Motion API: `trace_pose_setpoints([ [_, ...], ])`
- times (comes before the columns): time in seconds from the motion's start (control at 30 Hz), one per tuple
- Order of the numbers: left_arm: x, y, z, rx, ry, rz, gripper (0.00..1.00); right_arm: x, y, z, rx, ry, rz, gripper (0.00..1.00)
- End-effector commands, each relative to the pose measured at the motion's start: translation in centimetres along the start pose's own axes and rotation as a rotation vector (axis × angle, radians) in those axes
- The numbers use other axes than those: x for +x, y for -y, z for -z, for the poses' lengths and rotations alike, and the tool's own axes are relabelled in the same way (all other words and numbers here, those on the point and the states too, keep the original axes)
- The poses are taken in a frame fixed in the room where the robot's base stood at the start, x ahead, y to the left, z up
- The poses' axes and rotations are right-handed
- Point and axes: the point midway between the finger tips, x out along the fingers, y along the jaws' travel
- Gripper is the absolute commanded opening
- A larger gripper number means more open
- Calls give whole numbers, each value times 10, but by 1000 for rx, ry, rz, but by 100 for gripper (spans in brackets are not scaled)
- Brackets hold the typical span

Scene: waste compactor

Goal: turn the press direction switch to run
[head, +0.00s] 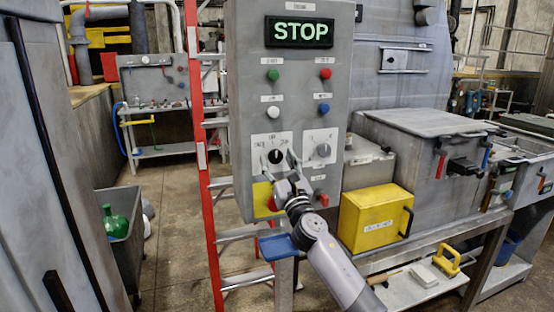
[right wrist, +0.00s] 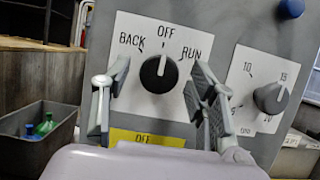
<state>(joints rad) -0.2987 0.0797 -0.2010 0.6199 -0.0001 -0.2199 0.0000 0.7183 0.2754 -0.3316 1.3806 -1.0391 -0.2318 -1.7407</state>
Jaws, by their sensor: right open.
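The press direction switch (right wrist: 158,76) is a round black knob on a white plate marked BACK, OFF and RUN in the right wrist view. Its white pointer line points up, close to OFF. In the head view the knob (head: 276,156) sits on the lower left of the grey control panel (head: 289,105). My right gripper (head: 278,163) is open in front of the plate, with one finger to each side of the knob in the right wrist view. Gaps show between the knob and both fingers there, and nothing is held. My left gripper is not in view.
A lit STOP sign (head: 299,32) tops the panel. A grey knob (head: 323,150) is right of the switch. Coloured buttons sit above. A red ladder (head: 196,120) stands left of the panel, and a yellow box (head: 374,219) stands on the bench to the right.

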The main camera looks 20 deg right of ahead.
Motion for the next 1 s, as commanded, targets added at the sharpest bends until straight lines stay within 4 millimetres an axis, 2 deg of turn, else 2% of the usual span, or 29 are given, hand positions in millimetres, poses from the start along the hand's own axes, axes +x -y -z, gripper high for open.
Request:
trace_pose_setpoints([
  [0.13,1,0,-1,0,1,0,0,9,0,0,3,-1,0,53],
  [0.43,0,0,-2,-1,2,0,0,10,0,0,2,-1,-1,52],
  [1.0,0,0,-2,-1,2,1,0,10,0,0,2,-1,0,14],
])
